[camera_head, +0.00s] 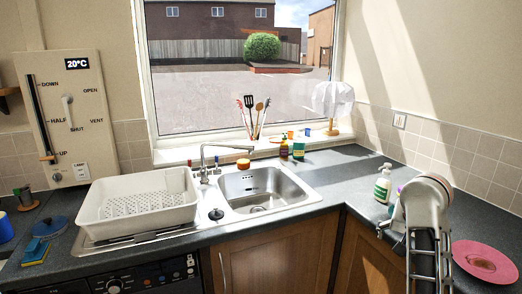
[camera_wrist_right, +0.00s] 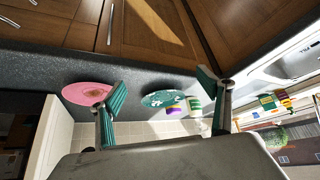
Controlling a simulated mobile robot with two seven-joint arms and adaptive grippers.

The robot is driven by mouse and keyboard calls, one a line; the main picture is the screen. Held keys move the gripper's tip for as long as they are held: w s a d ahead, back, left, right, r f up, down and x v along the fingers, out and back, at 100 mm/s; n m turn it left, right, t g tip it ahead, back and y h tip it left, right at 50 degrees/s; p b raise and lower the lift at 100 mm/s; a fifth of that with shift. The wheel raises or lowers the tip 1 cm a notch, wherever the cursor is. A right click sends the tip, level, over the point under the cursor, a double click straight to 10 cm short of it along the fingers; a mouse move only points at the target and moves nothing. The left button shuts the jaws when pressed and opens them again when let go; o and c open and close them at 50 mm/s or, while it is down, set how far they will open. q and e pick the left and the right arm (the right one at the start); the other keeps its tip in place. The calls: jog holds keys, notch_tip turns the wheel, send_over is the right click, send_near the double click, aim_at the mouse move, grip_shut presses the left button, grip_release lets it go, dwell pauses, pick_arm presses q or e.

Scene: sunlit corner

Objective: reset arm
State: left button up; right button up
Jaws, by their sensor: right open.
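My right gripper (camera_wrist_right: 163,84) shows in the right wrist view, its two teal-padded fingers spread wide apart with nothing between them. Beyond the fingers, the worktop carries a pink plate (camera_wrist_right: 80,92), a teal patterned round item (camera_wrist_right: 160,98) and a soap bottle (camera_wrist_right: 195,104). In the head view my right arm rises over the worktop at the right, between the soap bottle (camera_head: 383,185) and the pink plate (camera_head: 485,262). It hides part of the worktop behind it. My left gripper is in neither view.
A white dish rack (camera_head: 137,207) stands left of the steel sink (camera_head: 262,190), whose tap (camera_head: 203,160) rises at the back. A utensil holder (camera_head: 254,132) and a white fan-shaped item (camera_head: 331,100) stand on the windowsill. Sponges (camera_head: 36,251) lie at the far left.

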jog(key=s+a+f+n+t+y, duration=0.1)
jog(key=s+a+f+n, duration=0.15)
jog(key=f, duration=0.65)
jog(key=s+a+f+n, duration=0.1)
jog(key=s+a+f, duration=0.15)
jog(key=f, duration=0.65)
jog(key=s+a+f+n+t+y, duration=0.15)
jog(key=s+f, duration=0.25)
jog(key=f, duration=0.5)
jog(key=s+a+f+n+t+y, duration=0.1)
jog(key=s+a+f+n, duration=0.2)
jog(key=s, duration=0.7)
jog(key=s+a+f+n+t+y, duration=0.1)
jog(key=s+a+f, duration=0.4)
jog(key=s, duration=0.5)
jog(key=shift+a+n+y, duration=0.45)
jog(key=shift+a+n, duration=0.45)
jog(key=shift+a, duration=0.2)
jog(key=shift+s, duration=0.1)
jog(key=shift+c, duration=0.4)
